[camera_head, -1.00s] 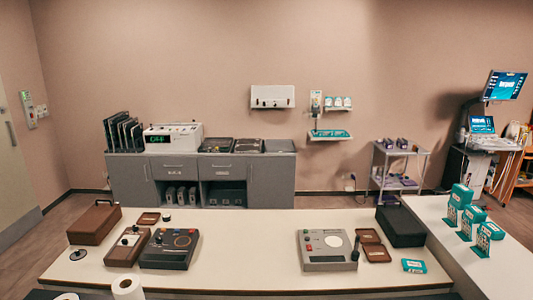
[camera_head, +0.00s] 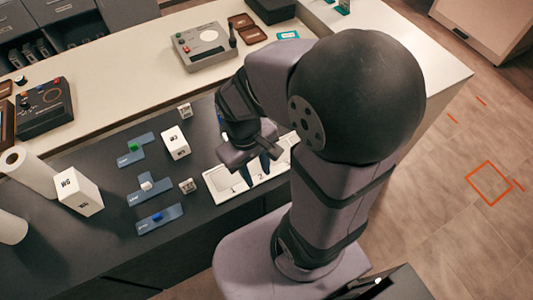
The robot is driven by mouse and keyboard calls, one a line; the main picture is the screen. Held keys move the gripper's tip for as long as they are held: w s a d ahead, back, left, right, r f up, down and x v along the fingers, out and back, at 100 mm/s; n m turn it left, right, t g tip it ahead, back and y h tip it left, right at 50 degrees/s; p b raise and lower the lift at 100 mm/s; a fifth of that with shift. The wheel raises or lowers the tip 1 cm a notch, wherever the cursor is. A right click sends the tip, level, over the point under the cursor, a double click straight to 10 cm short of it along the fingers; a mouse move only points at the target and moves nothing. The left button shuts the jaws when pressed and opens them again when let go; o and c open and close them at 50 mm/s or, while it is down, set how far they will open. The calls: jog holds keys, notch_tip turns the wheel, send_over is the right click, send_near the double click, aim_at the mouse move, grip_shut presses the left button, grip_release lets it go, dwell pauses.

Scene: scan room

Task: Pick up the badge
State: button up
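I cannot tell for certain which thing is the badge. Several flat blue card-like pieces lie on the dark counter: one with a green piece on it (camera_head: 133,158), one with a white piece (camera_head: 137,198), and one with a blue piece (camera_head: 172,211). A small teal card (camera_head: 288,35) lies on the white counter behind. My gripper (camera_head: 256,172) points down over a white numbered tray (camera_head: 215,180), to the right of the blue cards. Its two dark fingers are apart, with nothing visible between them. My arm hides part of the tray.
Control boxes (camera_head: 205,47) (camera_head: 43,108) sit on the white counter.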

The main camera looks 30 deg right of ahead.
jog(key=w+d+f+n+h+b, duration=0.1)
jog(key=w+f+n+h+b, duration=0.2)
jog(key=f+n+h, duration=0.1)
jog(key=w+d+f+n+t+h+b, duration=0.1)
jog(key=w+f+n+h+b, duration=0.3)
jog(key=n, duration=0.3)
jog(key=w+d+f+n+h+b, duration=0.2)
jog(key=w+f+n+h+b, duration=0.2)
jog(key=f+n, duration=0.1)
jog(key=shift+w+f+t, duration=0.15)
jog(key=shift+f+t, duration=0.15)
jog(key=shift+f, duration=0.35)
jog(key=shift+w+a+f+n+t, duration=0.1)
jog(key=shift+w+a+n+t, duration=0.15)
jog(key=shift+w+n+t, duration=0.35)
jog(key=shift+h, duration=0.3)
jog(key=shift+p+x, duration=1.15)
jog(key=shift+x, duration=1.9)
jog(key=shift+d+f, duration=0.2)
jog(key=shift+d, duration=0.45)
grip_shut()
